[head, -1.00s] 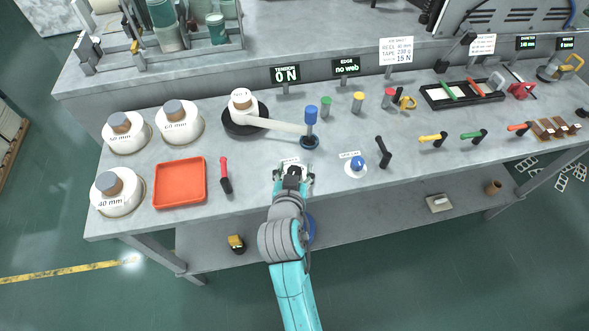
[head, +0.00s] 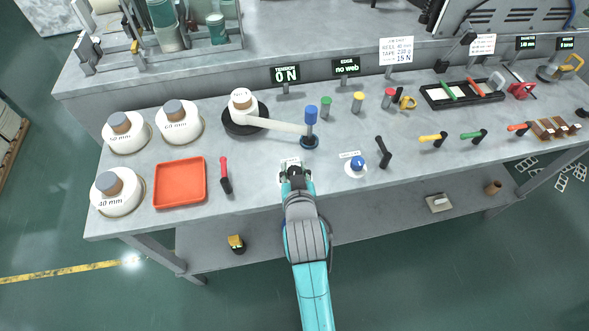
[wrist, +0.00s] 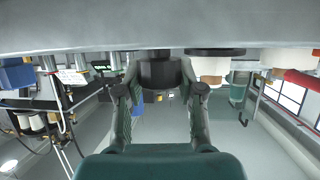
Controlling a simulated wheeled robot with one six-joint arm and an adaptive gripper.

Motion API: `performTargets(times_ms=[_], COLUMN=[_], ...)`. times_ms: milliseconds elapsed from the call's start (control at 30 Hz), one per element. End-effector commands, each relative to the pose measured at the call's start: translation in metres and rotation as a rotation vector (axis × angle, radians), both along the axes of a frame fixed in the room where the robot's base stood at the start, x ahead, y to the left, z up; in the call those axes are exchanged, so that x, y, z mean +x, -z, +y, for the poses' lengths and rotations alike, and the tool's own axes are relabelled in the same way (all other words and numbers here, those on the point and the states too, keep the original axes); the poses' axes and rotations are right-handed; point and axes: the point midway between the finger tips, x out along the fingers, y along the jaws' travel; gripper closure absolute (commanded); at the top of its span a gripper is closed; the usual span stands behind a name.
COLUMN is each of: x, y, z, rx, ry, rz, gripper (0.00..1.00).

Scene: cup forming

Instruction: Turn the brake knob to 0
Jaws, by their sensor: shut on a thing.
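My gripper (head: 295,174) is at the front edge of the bench, over a white label plate (head: 290,162). In the wrist view a dark round knob (wrist: 160,73), taken as the brake knob, sits between the two fingers of my gripper (wrist: 160,92), which are shut on its sides. In the head view my gripper hides the knob, and its pointer and scale cannot be read. The tension display (head: 285,75) reads 0 N.
A blue knob (head: 357,163) on a white disc is to the right, with a black-handled tool (head: 383,151) beyond it. A red-handled tool (head: 225,175) and an orange tray (head: 180,183) lie left. A white arm with a blue-topped post (head: 311,116) stands behind.

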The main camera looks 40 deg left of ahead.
Motion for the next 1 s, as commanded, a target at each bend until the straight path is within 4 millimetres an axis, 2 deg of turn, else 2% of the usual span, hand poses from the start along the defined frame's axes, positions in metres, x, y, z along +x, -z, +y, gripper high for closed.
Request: performTargets(times_ms=[500, 1000], x=[0.0008, -0.0002], y=[-0.0005, 0.0004], z=[-0.0004, 0.0001], rx=[0.001, -0.001], ry=[-0.269, -0.325], rz=[0.0, 0.001], gripper=[0.97, 0.97])
